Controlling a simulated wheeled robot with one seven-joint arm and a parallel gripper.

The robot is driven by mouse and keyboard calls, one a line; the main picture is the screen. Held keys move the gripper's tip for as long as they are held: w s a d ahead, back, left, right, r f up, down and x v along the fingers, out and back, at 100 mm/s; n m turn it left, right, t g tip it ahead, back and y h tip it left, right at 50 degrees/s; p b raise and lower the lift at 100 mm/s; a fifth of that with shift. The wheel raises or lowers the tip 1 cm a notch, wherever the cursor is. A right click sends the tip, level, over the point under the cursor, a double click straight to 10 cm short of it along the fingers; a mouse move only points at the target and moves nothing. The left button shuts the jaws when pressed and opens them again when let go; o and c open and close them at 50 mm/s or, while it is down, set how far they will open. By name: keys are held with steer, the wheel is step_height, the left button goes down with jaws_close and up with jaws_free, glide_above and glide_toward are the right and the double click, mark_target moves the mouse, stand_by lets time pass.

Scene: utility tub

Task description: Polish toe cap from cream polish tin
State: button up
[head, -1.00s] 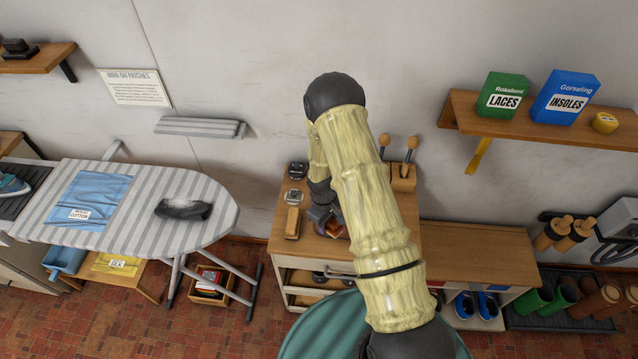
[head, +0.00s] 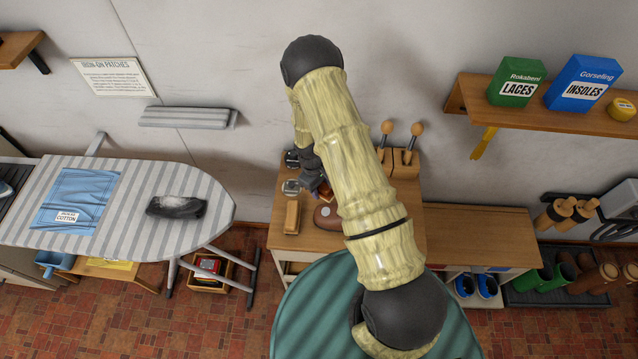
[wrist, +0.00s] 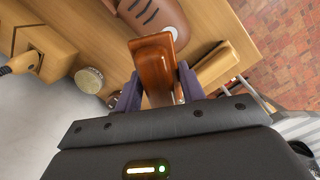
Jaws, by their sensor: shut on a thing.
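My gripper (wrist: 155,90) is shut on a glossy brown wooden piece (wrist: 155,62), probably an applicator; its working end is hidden. In the head view my gripper (head: 316,184) is over the workbench, partly behind my arm. A brown shoe (head: 326,218) lies on the bench just in front of the gripper, with a pale patch on it. The shoe also shows in the wrist view (wrist: 150,14), beyond the held piece. I cannot tell which holds cream.
A wooden brush or block (head: 292,217) lies left of the shoe. A holder with round-knobbed handles (head: 402,165) stands at the bench's back right.

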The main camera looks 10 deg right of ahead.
mark_target(324, 216)
steer(key=shift+s, duration=0.1)
steer(key=shift+d+f+b, duration=0.1)
steer(key=shift+f+b, duration=0.4)
steer(key=shift+f, duration=0.35)
steer(key=shift+s+d+f+b, duration=0.1)
steer(key=shift+d+f+b, duration=0.1)
steer(key=shift+f+b, duration=0.3)
steer(key=shift+d+f+b, duration=0.15)
steer(key=shift+f, duration=0.55)
steer(key=shift+f+b, duration=0.4)
steer(key=shift+f, duration=0.55)
steer(key=shift+s+r, duration=0.1)
steer(key=shift+d+f+b, duration=0.15)
steer(key=shift+f+b, duration=0.5)
steer(key=shift+f, duration=0.15)
steer(key=shift+s+a+r, duration=0.1)
steer(key=shift+s+a, duration=0.15)
steer(key=shift+s, duration=0.35)
steer(key=shift+s+a, duration=0.3)
steer(key=shift+s, duration=0.35)
steer(key=shift+s+a+r, duration=0.1)
steer(key=shift+s+a, duration=0.15)
steer(key=shift+s, duration=0.35)
